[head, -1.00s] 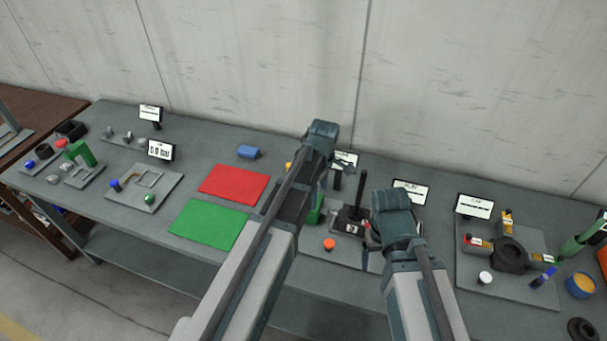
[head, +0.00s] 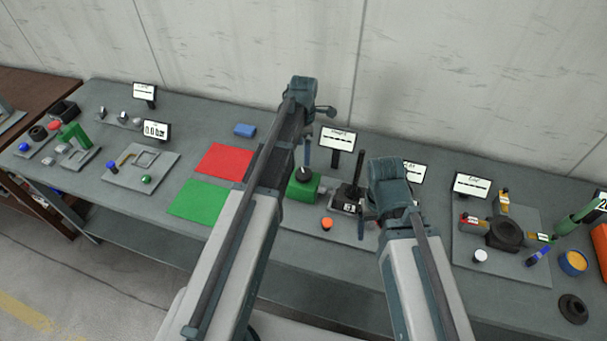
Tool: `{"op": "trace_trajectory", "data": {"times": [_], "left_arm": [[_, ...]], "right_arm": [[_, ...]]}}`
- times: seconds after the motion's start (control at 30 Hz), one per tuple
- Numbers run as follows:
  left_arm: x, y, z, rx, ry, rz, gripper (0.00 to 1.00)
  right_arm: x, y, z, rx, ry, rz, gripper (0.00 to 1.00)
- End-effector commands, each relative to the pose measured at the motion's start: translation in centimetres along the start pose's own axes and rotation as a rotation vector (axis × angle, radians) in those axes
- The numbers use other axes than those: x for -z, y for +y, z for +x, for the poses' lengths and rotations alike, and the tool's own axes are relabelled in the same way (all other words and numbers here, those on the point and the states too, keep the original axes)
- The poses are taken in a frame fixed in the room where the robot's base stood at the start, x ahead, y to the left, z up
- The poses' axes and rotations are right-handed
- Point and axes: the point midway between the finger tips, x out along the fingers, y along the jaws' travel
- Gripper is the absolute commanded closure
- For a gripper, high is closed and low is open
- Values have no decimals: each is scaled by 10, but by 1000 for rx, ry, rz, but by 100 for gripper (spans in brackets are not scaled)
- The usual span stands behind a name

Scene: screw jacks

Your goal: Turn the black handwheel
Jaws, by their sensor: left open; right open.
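A black round hub (head: 505,234) sits on the right grey plate among several coloured handles. A black disc with a raised centre (head: 573,308) lies at the bench's right front. I cannot tell which, if either, is the black handwheel. A green block (head: 303,188) with a dark round top stands on the middle plate, beside a black lever unit (head: 347,196). My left gripper (head: 314,136) is open above the green block, apparently empty. My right gripper (head: 366,217) is open beside the lever unit, its fingers partly hidden by its wrist.
A red mat (head: 224,161) and a green mat (head: 198,203) lie left of my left arm. An orange button (head: 327,223) is on the middle plate. A blue bowl (head: 573,262) stands at right. Small signs stand along the back.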

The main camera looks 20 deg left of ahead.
Motion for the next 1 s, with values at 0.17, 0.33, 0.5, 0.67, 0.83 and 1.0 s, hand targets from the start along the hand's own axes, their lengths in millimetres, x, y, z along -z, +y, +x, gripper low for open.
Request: {"op": "trace_trajectory", "data": {"times": [0.17,0.33,0.5,0.67,0.83,1.0], "left_arm": [[0,0,31,0,0,1,0],[0,0,55,0,0,1,0],[0,0,78,0,0,1,0],[0,0,99,0,0,1,0],[0,0,113,0,0,1,0],[0,0,115,0,0,1,0]], "right_arm": [[2,-3,31,0,1,0,19],[4,-5,54,-1,1,-3,19],[5,-7,78,-2,1,-8,19],[6,-9,99,-3,1,-13,19],[7,-10,112,-3,1,-13,19],[7,-10,114,-3,1,-13,19]]}}
